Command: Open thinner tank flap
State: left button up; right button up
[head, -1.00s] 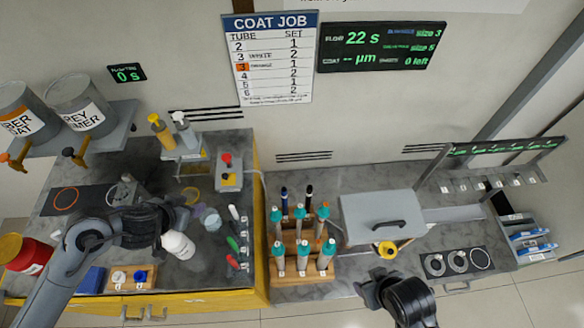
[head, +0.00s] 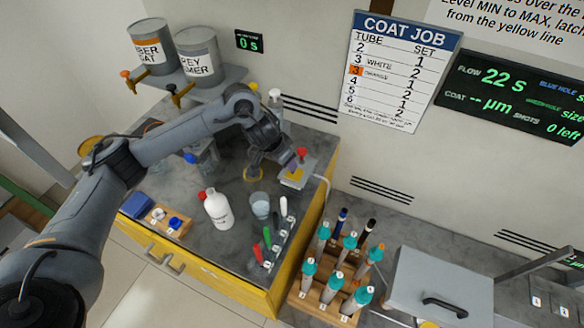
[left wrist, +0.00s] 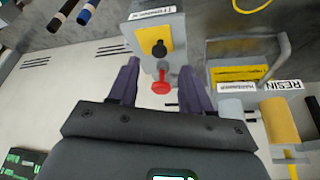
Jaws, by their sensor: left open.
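A small grey box (head: 297,174) with a yellow front panel and a red knob on top stands at the right back of the left bench. In the left wrist view this box (left wrist: 173,25) carries a white label, too small to read surely, a black knob (left wrist: 160,48) and the red knob (left wrist: 161,87). My left gripper (head: 288,163) is at the box. In the left wrist view its purple fingers (left wrist: 158,70) are apart, one on each side of the red knob, with nothing clearly gripped. I cannot make out a flap. My right gripper is out of view.
A holder with plates reading RESIN (left wrist: 284,86) and HARDENER is close beside the box.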

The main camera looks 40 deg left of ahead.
aim_at(295, 172)
pick_arm(q)
jog(key=shift+b+x, duration=0.45)
jog(key=shift+x, duration=2.05)
grip_shut()
